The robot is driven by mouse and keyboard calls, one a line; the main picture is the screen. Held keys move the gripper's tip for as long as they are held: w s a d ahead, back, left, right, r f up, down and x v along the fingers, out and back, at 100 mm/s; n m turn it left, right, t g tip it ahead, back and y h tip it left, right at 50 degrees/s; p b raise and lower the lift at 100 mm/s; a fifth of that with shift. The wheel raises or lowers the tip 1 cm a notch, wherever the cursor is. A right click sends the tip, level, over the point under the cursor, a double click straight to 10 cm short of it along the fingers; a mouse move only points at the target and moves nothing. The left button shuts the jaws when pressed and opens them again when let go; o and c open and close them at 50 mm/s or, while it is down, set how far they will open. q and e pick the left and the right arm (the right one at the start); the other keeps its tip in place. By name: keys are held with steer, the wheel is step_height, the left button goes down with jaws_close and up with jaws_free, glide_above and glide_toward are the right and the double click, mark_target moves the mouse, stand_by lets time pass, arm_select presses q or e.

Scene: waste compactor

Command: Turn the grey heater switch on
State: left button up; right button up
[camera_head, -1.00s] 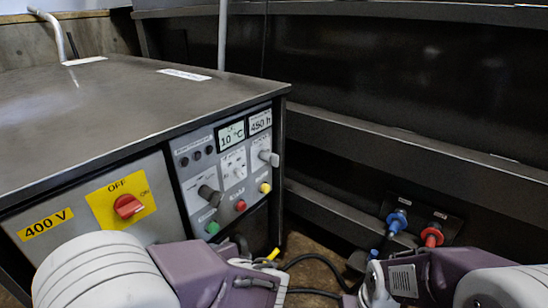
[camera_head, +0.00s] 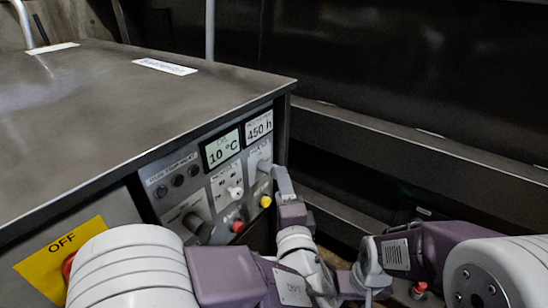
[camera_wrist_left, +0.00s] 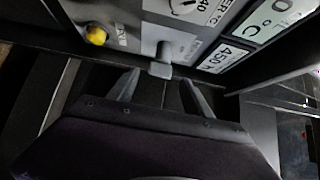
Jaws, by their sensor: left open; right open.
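The grey switch (camera_head: 265,166) sits at the right of the control panel, under the 450 h display. My left gripper (camera_head: 284,181) is at the panel's right edge, close beside that switch. In the left wrist view the switch (camera_wrist_left: 160,66) shows just ahead of the gap between the open fingers (camera_wrist_left: 160,88). The gap is empty, and I cannot tell whether a finger touches the switch. My right arm comes in from the right, with its fingers out of sight. The switch's label is not legible.
The panel also has a yellow button (camera_head: 265,201), a red button (camera_head: 237,226), a dark grey knob (camera_head: 196,225) and a 10 °C display (camera_head: 222,148). A red main switch (camera_head: 68,268) on a yellow OFF plate is partly hidden by my left arm. The metal cabinet top (camera_head: 120,110) is mostly clear.

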mark_target(273, 176)
arm_select(q)
steer(key=w+a+b, duration=0.1)
steer(key=w+b, duration=0.2)
steer(key=w, duration=0.5)
steer(key=shift+w+a, duration=0.25)
steer(key=shift+w, duration=0.05)
jaws_close()
steer(key=shift+r+p, duration=0.1)
steer(key=shift+p, duration=0.45)
steer(key=m+g+y+p, duration=0.1)
steer(key=g+p, duration=0.3)
steer(key=p, duration=0.7)
steer(key=s+f+m+g+y+p, duration=0.1)
steer(key=m+g+p, duration=0.3)
steer(key=p, duration=0.8)
steer(key=a+f+m+g+y+p, duration=0.1)
steer(key=m+g+p, duration=0.2)
steer(key=p, duration=0.9)
steer(key=shift+s+g+y, duration=0.3)
steer(key=shift+g+y, duration=0.1)
steer(key=shift+s+a+f+m+g+y+p, duration=0.15)
steer(key=shift+m+g+y+p, duration=0.3)
steer(key=shift+p, duration=0.45)
